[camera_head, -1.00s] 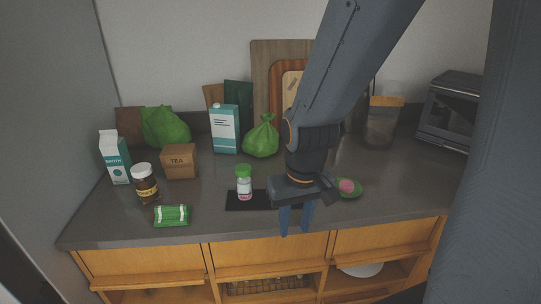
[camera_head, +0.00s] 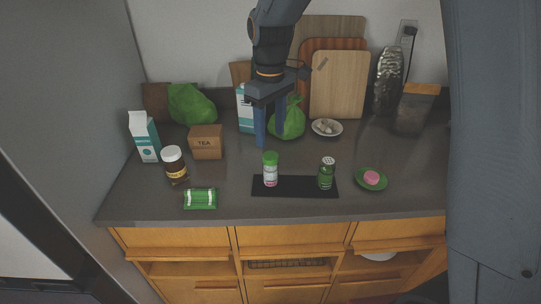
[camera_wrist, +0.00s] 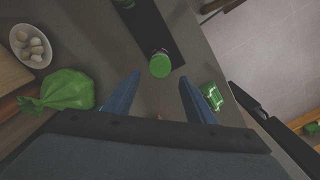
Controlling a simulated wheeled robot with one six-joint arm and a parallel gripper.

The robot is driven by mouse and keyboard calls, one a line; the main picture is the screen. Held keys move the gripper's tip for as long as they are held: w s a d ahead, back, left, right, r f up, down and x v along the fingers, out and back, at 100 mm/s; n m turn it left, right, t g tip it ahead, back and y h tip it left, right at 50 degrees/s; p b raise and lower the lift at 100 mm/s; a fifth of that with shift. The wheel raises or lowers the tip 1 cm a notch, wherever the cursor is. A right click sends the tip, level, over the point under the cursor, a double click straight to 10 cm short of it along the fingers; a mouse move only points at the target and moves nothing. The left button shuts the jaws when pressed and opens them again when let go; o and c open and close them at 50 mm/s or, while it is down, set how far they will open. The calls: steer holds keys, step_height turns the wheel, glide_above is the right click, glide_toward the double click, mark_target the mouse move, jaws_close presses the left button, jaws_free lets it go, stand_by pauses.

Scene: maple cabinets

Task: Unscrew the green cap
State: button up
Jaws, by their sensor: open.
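A small clear bottle with pink contents and a white label (camera_head: 270,177) stands upright on a black mat (camera_head: 298,192). Its green cap (camera_head: 270,158) is on top. In the wrist view the green cap (camera_wrist: 160,65) shows from above, just beyond and between the fingertips. My gripper (camera_head: 271,140) is open and empty, fingers pointing down, above and slightly behind the bottle, apart from it. It also shows in the wrist view (camera_wrist: 157,88). A green jar with a pale shaker top (camera_head: 327,173) stands on the mat to the right.
A green plate with a pink item (camera_head: 371,179) lies right of the mat. A green bag (camera_head: 288,120) and cutting boards (camera_head: 340,85) are behind. The counter front is clear.

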mark_target(271, 156)
steer(key=shift+f+b, duration=2.8)
steer(key=shift+f, duration=0.65)
steer(key=c, duration=0.9)
steer(key=shift+s+f, duration=0.1)
steer(key=shift+f, duration=0.05)
steer(key=shift+p, duration=0.3)
steer(key=n+p, duration=0.1)
steer(key=n, duration=0.2)
steer(key=shift+c, duration=0.5)
steer(key=shift+n+p, duration=0.35)
steer(key=shift+n, duration=1.15)
